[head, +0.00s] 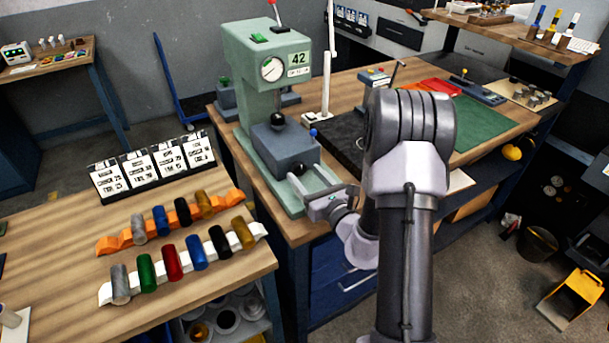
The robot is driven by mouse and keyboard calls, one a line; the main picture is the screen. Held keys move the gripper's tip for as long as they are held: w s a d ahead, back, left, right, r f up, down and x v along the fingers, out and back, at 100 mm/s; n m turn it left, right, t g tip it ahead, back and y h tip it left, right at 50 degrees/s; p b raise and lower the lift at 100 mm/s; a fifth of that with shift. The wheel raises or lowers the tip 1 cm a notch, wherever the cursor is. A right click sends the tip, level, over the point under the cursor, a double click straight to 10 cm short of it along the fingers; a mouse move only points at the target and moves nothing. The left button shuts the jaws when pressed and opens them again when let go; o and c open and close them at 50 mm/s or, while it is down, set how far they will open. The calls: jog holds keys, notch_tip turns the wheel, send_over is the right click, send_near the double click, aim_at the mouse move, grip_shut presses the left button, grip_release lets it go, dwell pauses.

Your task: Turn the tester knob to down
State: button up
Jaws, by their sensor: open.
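The tester (262,95) is a pale green press-like machine on the workbench, with a round dial and a plate reading 42. A grey block (287,146) sits low on its front. A dark round knob (298,169) shows at the block's lower front, and a black ball (277,119) sits above the block. Which way the knob points is too small to tell. My gripper (306,175) is open, its two fingers reaching toward the block with the dark knob near their tips. I cannot tell whether they touch it.
A small blue-topped lever (313,133) stands right of the block. A dark mat (348,135) lies right of the tester. The front-left table (190,300) holds racks of coloured cylinders and a card stand (153,166). A floor gap separates this table from the workbench.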

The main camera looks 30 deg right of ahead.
jog(key=shift+w, duration=0.85)
grip_shut()
jog(key=shift+f+n+b, duration=0.15)
jog(key=shift+n+b, duration=0.25)
jog(key=shift+n, duration=0.1)
grip_release()
jog(key=shift+s, duration=0.1)
